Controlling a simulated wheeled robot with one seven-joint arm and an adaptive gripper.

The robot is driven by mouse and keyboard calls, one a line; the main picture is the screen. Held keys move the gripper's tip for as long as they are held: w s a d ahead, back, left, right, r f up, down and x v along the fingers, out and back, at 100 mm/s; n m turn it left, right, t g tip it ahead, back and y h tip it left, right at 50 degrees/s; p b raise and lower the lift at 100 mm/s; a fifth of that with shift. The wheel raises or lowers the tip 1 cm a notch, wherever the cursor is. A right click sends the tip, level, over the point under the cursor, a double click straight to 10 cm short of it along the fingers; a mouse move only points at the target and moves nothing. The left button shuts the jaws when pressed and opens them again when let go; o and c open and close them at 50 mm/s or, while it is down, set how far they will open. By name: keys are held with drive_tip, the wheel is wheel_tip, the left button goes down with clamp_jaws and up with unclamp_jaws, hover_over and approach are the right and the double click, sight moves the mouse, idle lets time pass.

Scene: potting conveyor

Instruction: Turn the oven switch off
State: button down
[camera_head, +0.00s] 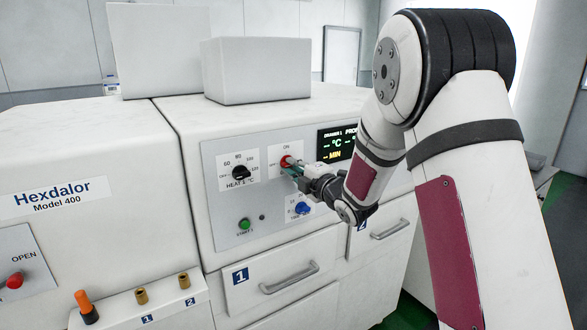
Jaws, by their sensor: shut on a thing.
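The oven switch (286,161) is a red rotary knob on a white plate marked ON at its top and OFF at its left. It sits on the grey control panel (225,223) of the white oven. My gripper (293,168) reaches in from the right and is shut on the red knob. The fingers cover part of the knob, so its exact setting is hard to read. The display (336,146) to the right is lit, showing °C and MIN with dashes.
A black heat dial (240,172) is left of the switch. A blue knob (302,208) and a green button (244,224) are below. Drawer handles (289,278) stick out under the panel. A Hexdalor machine (80,160) stands at left. White boxes (258,70) sit on top.

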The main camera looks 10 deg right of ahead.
drive_tip(key=c, duration=1.6)
unclamp_jaws()
drive_tip(key=shift+c, duration=0.2)
drive_tip(key=v, duration=1.2)
drive_tip(key=shift+r, duration=0.1)
